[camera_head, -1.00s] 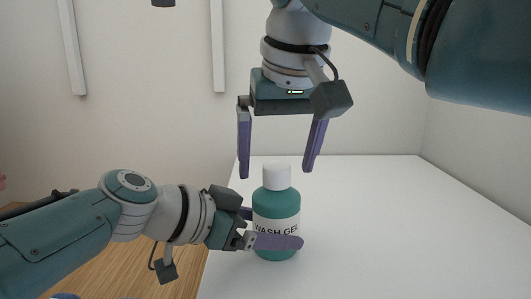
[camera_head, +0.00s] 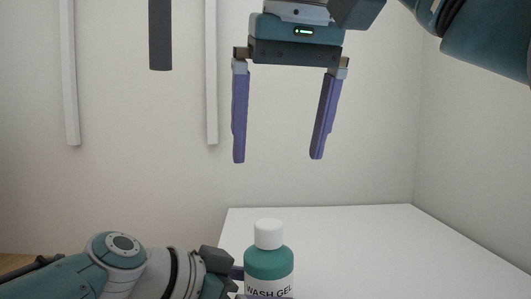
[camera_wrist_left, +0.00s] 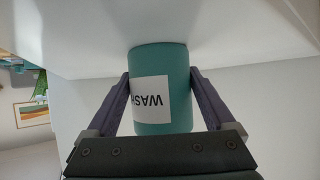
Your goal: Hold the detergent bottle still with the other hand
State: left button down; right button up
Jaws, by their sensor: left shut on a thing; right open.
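The detergent bottle (camera_head: 268,262) is teal with a white cap and a label reading WASH GEL. It stands upright on the white counter at the bottom middle of the head view, its base cut off by the frame. My left gripper (camera_wrist_left: 158,92) is shut on it, with one purple finger on each side of the body in the left wrist view, where the bottle (camera_wrist_left: 160,62) also shows. My right gripper (camera_head: 277,160) is open and empty, pointing down above the bottle, with clear space between its fingertips and the cap.
The white counter (camera_head: 380,235) is bare to the right of the bottle. A plain wall stands behind it and another at the right. Pale vertical strips (camera_head: 211,75) run down the back wall. A dark bar (camera_head: 160,35) hangs at the top left.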

pick_arm(q)
grip_release()
